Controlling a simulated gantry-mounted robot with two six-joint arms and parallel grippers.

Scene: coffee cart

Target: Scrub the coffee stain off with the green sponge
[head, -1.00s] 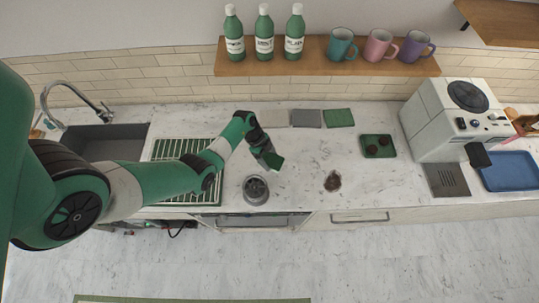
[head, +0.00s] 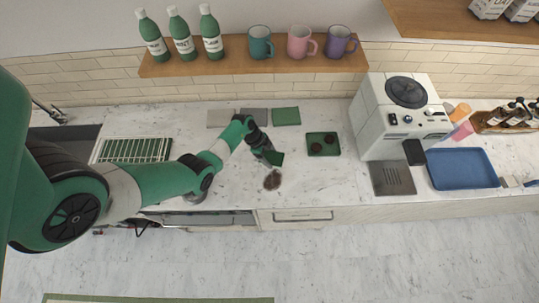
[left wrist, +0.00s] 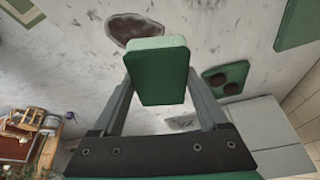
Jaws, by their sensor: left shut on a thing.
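The coffee stain (head: 272,180) is a brown patch on the white marble counter, near its front edge. It also shows at the top of the left wrist view (left wrist: 128,27). My left gripper (head: 265,151) is shut on the green sponge (head: 275,158), which sits between its two fingers in the left wrist view (left wrist: 158,76). In the head view the sponge is just behind the stain. In the left wrist view its pale edge overlaps the near side of the stain; whether it touches the counter I cannot tell. My right gripper is not in view.
A green tray (head: 328,151) with two dark round pieces lies behind and right of the stain. Folded cloths, one a green cloth (head: 286,116), lie along the back. A white coffee machine (head: 385,135) and a blue tray (head: 465,170) are at the right. Counter around the stain is clear.

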